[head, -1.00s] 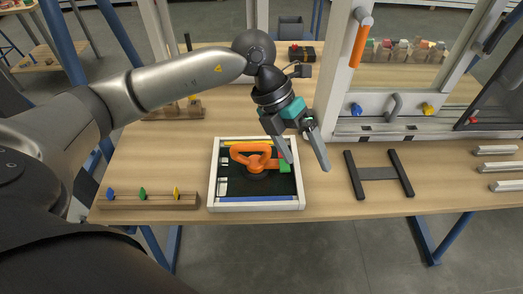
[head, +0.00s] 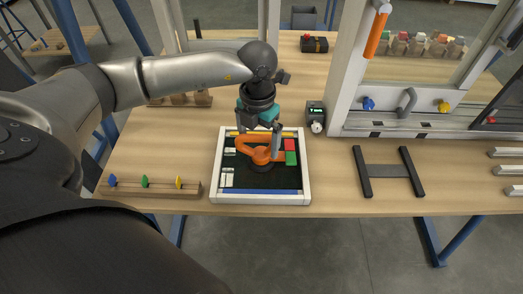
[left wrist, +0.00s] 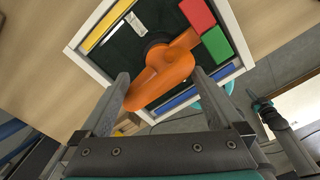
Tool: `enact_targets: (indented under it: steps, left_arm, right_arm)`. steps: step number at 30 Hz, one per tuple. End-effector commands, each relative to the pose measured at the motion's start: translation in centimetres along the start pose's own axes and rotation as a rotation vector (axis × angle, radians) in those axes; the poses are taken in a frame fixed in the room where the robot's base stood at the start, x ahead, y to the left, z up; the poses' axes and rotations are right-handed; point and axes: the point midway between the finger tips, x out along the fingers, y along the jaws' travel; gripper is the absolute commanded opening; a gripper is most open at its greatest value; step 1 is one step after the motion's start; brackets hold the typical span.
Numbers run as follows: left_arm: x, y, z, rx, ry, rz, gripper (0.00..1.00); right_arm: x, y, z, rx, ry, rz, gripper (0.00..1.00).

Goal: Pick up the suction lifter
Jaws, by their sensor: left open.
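The orange suction lifter (head: 262,155) lies in a white-framed tray (head: 306,180) with a dark lining on the wooden table. It has a dark round pad, and it also shows in the left wrist view (left wrist: 165,75). My left gripper (head: 260,137) is open just above the lifter. In the left wrist view its fingers (left wrist: 161,76) stand on either side of the orange handle, with no clear grip on it. The fingers hide part of the lifter in the head view.
The tray also holds red (head: 290,145) and green (head: 291,158) blocks, white pieces, and yellow and blue strips. A small black device (head: 316,118) stands behind its right corner. A wooden rack with coloured knobs (head: 150,188) is at left. A dark H-shaped frame (head: 388,171) lies at right.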

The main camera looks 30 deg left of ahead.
Motion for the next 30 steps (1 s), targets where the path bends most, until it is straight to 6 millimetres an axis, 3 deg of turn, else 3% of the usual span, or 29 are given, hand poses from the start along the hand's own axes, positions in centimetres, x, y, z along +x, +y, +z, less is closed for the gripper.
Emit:
enact_targets:
  steps: [12, 21, 30]
  left_arm:
    - [5.0, -0.4, 0.7, 0.0, 0.002, -0.001, 1.0]
    - [5.3, -0.4, 0.7, 0.0, 0.0, -0.001, 0.99]
    - [5.3, -0.4, 0.7, 0.0, 0.0, -0.001, 0.65]
  right_arm:
    - [0.8, -0.1, 0.1, 0.0, 0.0, -0.001, 0.0]
    - [0.8, -0.1, 0.1, 0.0, 0.0, 0.0, 0.0]
    - [0.8, -0.1, 0.0, 0.001, 0.001, 0.0, 0.0]
